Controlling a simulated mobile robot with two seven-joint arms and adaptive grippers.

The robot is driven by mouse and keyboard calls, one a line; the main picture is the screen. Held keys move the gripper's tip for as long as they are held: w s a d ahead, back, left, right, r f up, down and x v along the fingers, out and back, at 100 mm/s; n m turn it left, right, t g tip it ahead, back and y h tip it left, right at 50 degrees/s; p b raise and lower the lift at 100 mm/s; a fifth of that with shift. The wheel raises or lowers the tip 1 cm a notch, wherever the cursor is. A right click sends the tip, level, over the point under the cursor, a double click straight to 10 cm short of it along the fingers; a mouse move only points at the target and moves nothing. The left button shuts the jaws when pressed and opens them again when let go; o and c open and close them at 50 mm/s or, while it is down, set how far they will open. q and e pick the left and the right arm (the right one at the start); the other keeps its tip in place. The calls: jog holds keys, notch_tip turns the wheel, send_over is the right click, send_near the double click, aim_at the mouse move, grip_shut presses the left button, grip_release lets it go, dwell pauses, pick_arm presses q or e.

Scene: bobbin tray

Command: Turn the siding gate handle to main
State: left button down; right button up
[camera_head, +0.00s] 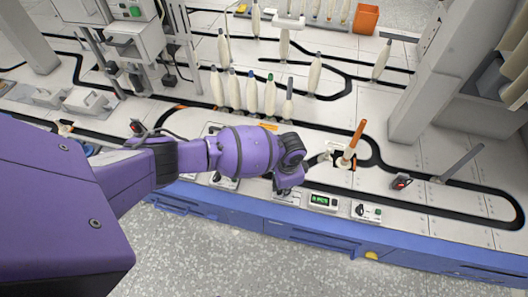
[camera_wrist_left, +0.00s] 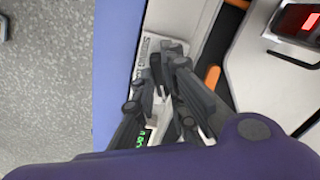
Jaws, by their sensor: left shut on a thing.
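My left gripper (camera_head: 288,190) reaches down at the front edge of the table, over a pale labelled plate (camera_head: 283,197). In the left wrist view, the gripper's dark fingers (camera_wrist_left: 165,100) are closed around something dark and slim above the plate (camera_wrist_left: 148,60). This is probably the siding gate handle. The fingers hide most of it, so its angle cannot be told. The printing on the plate is too small to read for sure. My right gripper is not in view.
A box with a green display (camera_head: 322,201) and a small switch box (camera_head: 366,211) stand just right of the gripper. Several pale bobbins (camera_head: 251,94) stand farther back. A grey column (camera_head: 425,85) rises at right.

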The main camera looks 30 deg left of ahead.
pick_arm(q)
jog(key=m+p, duration=0.1)
jog(key=m, duration=0.3)
jog(key=shift+m, duration=0.7)
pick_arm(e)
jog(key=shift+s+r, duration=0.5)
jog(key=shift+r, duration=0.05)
pick_arm(q)
jog(key=shift+d, duration=0.1)
jog(key=c, duration=1.8)
grip_release()
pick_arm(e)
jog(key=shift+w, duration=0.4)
